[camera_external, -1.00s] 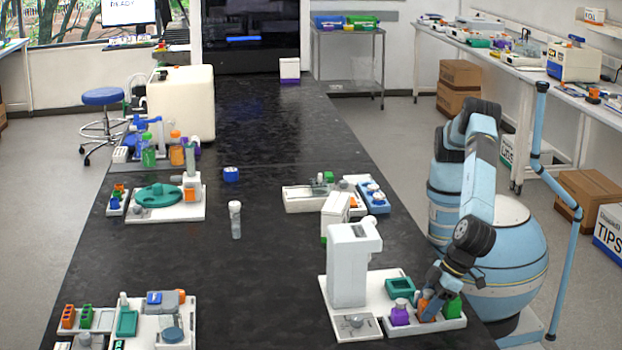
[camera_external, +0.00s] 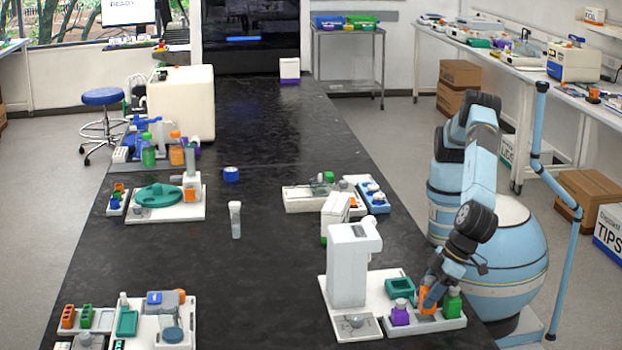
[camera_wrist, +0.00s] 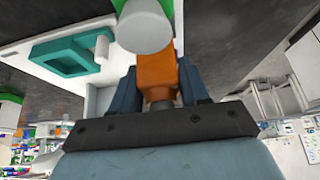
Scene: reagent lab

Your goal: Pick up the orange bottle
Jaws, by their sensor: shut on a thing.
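The orange bottle (camera_external: 427,300) is at the front right of the black bench, between a purple bottle (camera_external: 400,313) and a green bottle (camera_external: 452,301) on a white tray (camera_external: 455,324). My gripper (camera_external: 432,293) comes down over it from the right and is shut on it. In the wrist view the orange bottle (camera_wrist: 157,72) sits between my two dark fingers. A pale cap with green behind it (camera_wrist: 143,30) overlaps its far end. I cannot tell for sure whether its base is clear of the tray.
A white bench device (camera_external: 347,265) stands just left of the bottles. A teal open box (camera_external: 399,287) sits behind them; it also shows in the wrist view (camera_wrist: 68,57). A capped tube (camera_external: 235,220) stands mid-bench. The bench's middle is largely clear.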

